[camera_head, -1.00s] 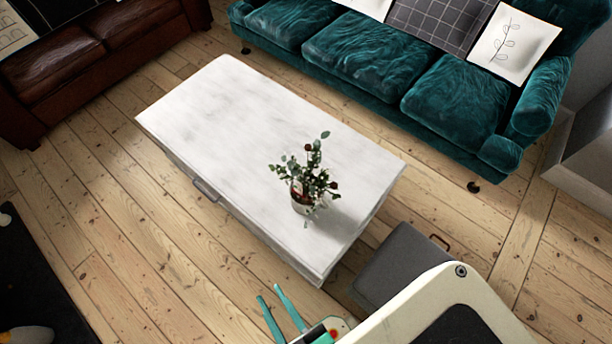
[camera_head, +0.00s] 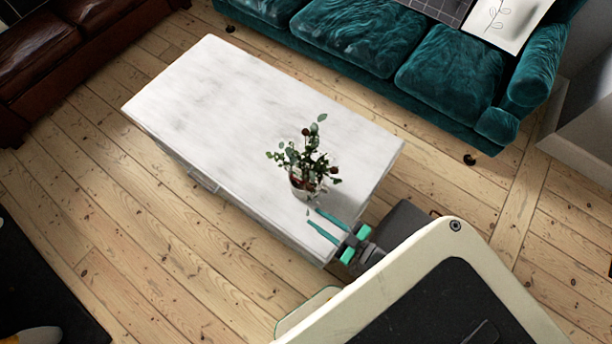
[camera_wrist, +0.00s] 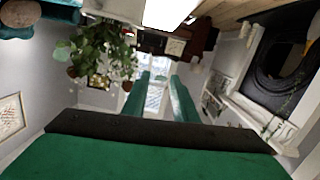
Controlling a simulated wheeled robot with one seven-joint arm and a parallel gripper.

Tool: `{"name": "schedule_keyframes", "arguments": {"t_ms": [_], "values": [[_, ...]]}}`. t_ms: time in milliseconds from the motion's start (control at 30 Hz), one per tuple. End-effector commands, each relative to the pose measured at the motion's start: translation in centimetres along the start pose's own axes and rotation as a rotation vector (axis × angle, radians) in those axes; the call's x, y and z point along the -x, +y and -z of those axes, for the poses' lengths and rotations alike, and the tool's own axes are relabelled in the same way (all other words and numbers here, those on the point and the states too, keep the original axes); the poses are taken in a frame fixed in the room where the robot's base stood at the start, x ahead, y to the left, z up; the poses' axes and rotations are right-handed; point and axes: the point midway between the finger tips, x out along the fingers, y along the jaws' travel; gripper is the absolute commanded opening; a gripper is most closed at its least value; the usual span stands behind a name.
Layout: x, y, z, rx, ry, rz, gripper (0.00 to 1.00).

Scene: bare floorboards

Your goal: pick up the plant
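The plant (camera_head: 305,166) is a leafy green plant in a small pot, standing upright on the white table (camera_head: 220,100) near its right end. My gripper (camera_head: 312,220) is just below the pot in the head view, over the table's near right corner. Its two teal fingers are apart and point towards the pot, with nothing between them. Whether a finger touches the pot cannot be told.
A teal sofa (camera_head: 370,45) stands behind the table, and a brown leather sofa (camera_head: 70,50) is at upper left. A dark grey box (camera_head: 400,222) is on the floor by the table's right end, partly behind my arm.

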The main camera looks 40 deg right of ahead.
Motion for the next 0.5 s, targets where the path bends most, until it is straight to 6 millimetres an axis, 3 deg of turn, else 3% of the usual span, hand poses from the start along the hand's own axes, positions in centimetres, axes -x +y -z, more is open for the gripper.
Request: {"name": "schedule_keyframes", "arguments": {"t_ms": [200, 300, 500], "values": [[-4.7, 6.1, -2.3, -0.026, 0.068, 0.064, 0.26], [-6.2, 7.9, -2.8, -0.047, 0.093, 0.081, 0.26], [-8.0, 9.6, -3.4, -0.078, 0.120, 0.101, 0.26]]}}
